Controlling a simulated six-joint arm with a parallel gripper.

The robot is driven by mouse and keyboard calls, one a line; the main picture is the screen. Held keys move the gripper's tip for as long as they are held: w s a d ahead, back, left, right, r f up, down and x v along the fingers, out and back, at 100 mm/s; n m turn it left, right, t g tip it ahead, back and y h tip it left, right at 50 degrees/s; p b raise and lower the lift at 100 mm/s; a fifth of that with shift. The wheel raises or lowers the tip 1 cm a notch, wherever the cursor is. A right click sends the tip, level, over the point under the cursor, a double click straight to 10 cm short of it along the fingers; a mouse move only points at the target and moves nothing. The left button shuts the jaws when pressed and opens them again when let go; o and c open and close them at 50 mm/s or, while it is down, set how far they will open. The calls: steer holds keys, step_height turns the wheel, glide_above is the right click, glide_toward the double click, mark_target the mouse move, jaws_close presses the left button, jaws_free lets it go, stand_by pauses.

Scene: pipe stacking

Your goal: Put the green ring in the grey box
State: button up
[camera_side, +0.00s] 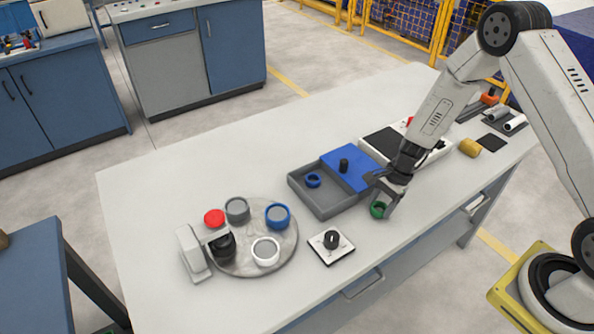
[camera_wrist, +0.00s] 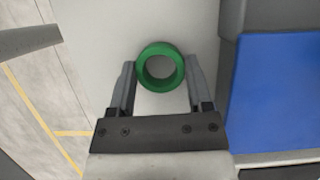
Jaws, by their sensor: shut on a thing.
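The green ring (camera_wrist: 161,68) is between the two fingers of my gripper (camera_wrist: 160,78) in the wrist view, with a finger against each side. In the side view the green ring (camera_side: 378,210) is at the tips of my gripper (camera_side: 382,202), at or just above the white table; I cannot tell whether it touches. The grey box (camera_side: 318,202) lies to the left of my gripper, with a blue ring (camera_side: 313,180) inside it. A blue lid (camera_side: 362,172) with a black knob covers its right part. The box's grey rim (camera_wrist: 228,18) shows at the right in the wrist view.
A round grey plate (camera_side: 286,250) at the left carries several rings and cups, beside a white device (camera_side: 192,252). A small white square with a black knob (camera_side: 331,246) sits in front of the box. A yellow cylinder (camera_side: 469,148) lies at the right.

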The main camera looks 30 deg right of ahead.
steer(key=shift+r, duration=0.75)
steer(key=s+a+r, duration=0.1)
steer(key=s+r, duration=0.9)
steer(key=s, duration=0.4)
steer(key=shift+r, duration=0.4)
steer(key=w+a, duration=0.6)
steer(key=w, duration=0.4)
steer(key=shift+w+r, duration=0.15)
steer(key=shift+r, duration=0.25)
steer(key=shift+w+a, duration=0.1)
